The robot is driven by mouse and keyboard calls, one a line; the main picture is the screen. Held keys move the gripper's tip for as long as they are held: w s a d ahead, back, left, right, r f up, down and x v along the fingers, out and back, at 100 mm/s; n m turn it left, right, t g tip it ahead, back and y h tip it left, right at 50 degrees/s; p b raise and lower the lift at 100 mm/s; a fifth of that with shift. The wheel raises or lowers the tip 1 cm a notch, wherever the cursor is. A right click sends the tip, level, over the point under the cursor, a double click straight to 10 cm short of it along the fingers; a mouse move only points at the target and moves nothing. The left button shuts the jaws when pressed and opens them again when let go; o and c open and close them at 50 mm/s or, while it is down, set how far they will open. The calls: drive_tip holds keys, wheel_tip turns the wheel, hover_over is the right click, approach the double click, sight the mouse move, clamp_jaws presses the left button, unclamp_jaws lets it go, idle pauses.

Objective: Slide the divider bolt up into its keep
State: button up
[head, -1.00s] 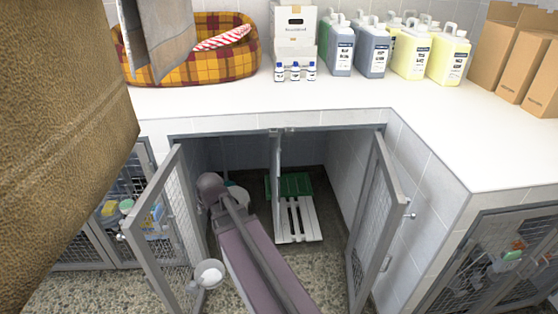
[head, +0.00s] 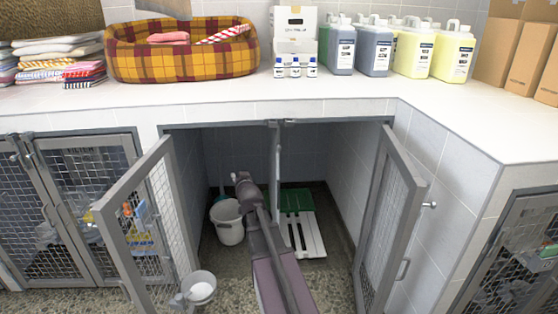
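The divider (head: 276,160) is a thin grey upright seen nearly edge-on in the middle of the open kennel, under the counter's front rail. Small metal fittings (head: 290,121) show at the rail by its top. They are too small for me to tell the bolt from its keep, or whether the bolt is up. My arm (head: 262,225) reaches from the bottom into the kennel, just left of the divider's lower part. Its rounded joint is by the white bucket. My gripper's fingers do not show.
Open mesh doors stand at the left (head: 150,225) and right (head: 388,225). A bowl (head: 197,288) hangs by the left door. A white bucket (head: 227,222) and a slatted white board (head: 302,236) with a green part (head: 296,200) are inside. The counter (head: 340,98) holds bottles and a plaid bed.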

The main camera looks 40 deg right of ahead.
drive_tip(key=d+f+m+t+h+b, duration=0.2)
drive_tip(key=d+f+h+b, duration=0.1)
drive_tip(key=d+b, duration=0.45)
drive_tip(key=m+t+h+b, duration=0.2)
drive_tip(key=h+b, duration=0.3)
approach(279, 150)
drive_tip(key=shift+v, duration=1)
drive_tip(key=shift+r, duration=0.25)
drive_tip(key=p+x, duration=0.2)
drive_tip(key=x, duration=0.2)
drive_tip(key=p+x, duration=0.1)
drive_tip(key=x, duration=0.4)
drive_tip(key=p+x, duration=0.2)
drive_tip(key=x, duration=0.2)
drive_tip(key=shift+w+d+f+p, duration=0.2)
drive_tip(key=shift+w+d+p, duration=0.1)
drive_tip(key=shift+w, duration=0.1)
clamp_jaws()
